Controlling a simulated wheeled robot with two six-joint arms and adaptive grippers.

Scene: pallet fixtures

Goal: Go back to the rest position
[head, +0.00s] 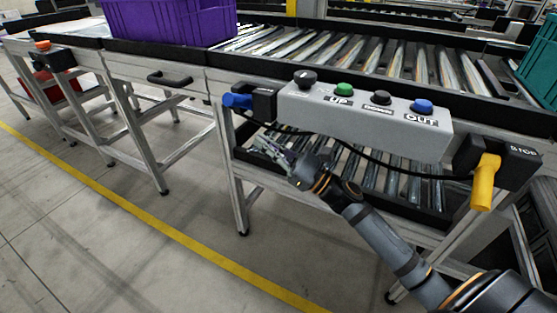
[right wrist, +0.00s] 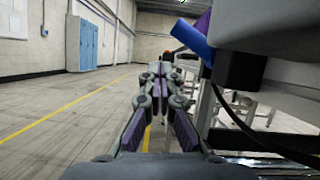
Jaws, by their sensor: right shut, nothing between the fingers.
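My right gripper (head: 281,152) is in front of the conveyor frame, just below the grey control box (head: 365,120). Its arm comes in from the lower right. In the right wrist view my right gripper (right wrist: 160,72) has its fingers together, with nothing between them. The fingers point along the aisle, beside the conveyor. My left gripper is not in view.
The control box has black, green and blue buttons. A blue handle (head: 238,101) is at its left, a yellow handle (head: 485,182) at its right. A black cable hangs below the box. A purple crate (head: 170,20) sits on the conveyor. The floor at left is clear.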

